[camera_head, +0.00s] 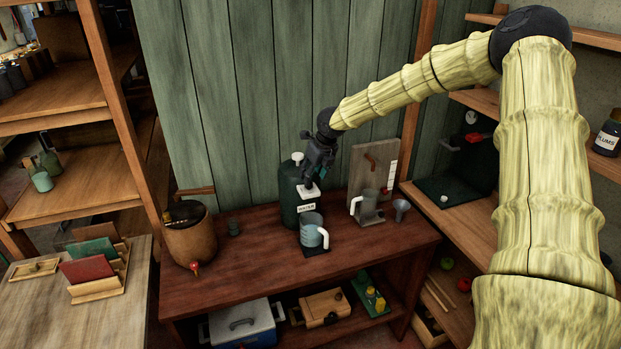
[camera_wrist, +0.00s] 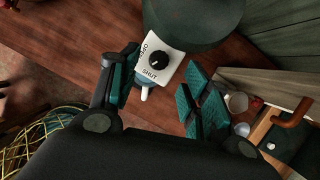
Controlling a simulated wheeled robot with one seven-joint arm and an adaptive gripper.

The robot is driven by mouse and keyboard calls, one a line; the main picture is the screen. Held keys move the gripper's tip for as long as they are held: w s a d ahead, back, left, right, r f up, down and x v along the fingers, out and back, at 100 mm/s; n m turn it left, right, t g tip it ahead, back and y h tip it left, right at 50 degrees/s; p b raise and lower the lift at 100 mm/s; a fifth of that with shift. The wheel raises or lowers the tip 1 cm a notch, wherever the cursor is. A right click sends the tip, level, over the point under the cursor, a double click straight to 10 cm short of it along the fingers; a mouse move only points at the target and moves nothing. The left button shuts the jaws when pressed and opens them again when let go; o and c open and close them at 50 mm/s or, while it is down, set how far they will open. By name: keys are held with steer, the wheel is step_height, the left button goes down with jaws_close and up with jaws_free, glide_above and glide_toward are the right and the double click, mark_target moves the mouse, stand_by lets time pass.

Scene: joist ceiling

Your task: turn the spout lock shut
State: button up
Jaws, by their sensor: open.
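The spout lock is a round black knob (camera_wrist: 159,59) on a white plate (camera_wrist: 174,68) marked OPEN and SHUT in the wrist view. I cannot tell which word the knob points to. The plate is on the front of a dark green water dispenser (camera_head: 290,205), partly hidden behind my gripper in the head view. My gripper (camera_wrist: 163,76) is open, one teal-padded finger left of the plate and the other right of it. Nothing is between the pads that I can see held. In the head view my gripper (camera_head: 311,184) is at the dispenser's front, above its label.
A pale blue jug (camera_head: 311,230) with a white handle stands below on a black base. A grey board (camera_head: 372,166) with another cup (camera_head: 367,207) stands to the right, and a funnel (camera_head: 401,209) beyond. A brown barrel (camera_head: 191,243) is at the table's left. The front tabletop is clear.

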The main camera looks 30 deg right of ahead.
steer(key=shift+p+x, duration=0.7)
steer(key=shift+x, duration=1.35)
steer(key=c, duration=1)
